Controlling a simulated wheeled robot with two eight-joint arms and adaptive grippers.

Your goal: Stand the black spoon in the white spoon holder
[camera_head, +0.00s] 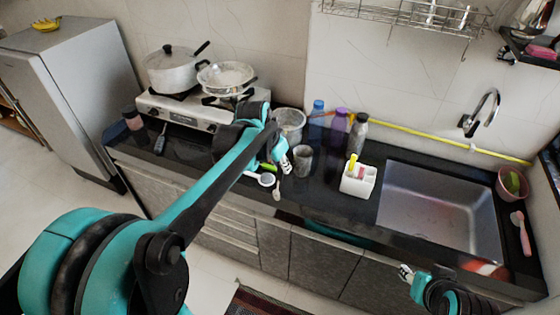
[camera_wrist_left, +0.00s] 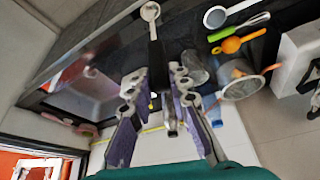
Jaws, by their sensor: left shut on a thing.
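The black spoon has a dark handle and a pale bowl. In the left wrist view its handle (camera_wrist_left: 154,55) passes between my left fingertips (camera_wrist_left: 155,82), and its bowl sticks out beyond them. In the head view my left gripper (camera_head: 283,165) is shut on it above the counter, and the pale bowl (camera_head: 277,191) points down. The white spoon holder (camera_head: 356,184) stands on the counter to the right of my left gripper, apart from the spoon. Yellow and pink items stand in it. My right gripper (camera_head: 405,273) is low in front of the counter, and its opening is unclear.
A grey cup (camera_head: 303,158) stands between my left gripper and the holder. A blue bottle (camera_head: 317,118), a purple bottle (camera_head: 339,125) and a grey bottle (camera_head: 357,136) stand behind. The sink (camera_head: 440,205) is right of the holder. Several utensils lie left of the gripper.

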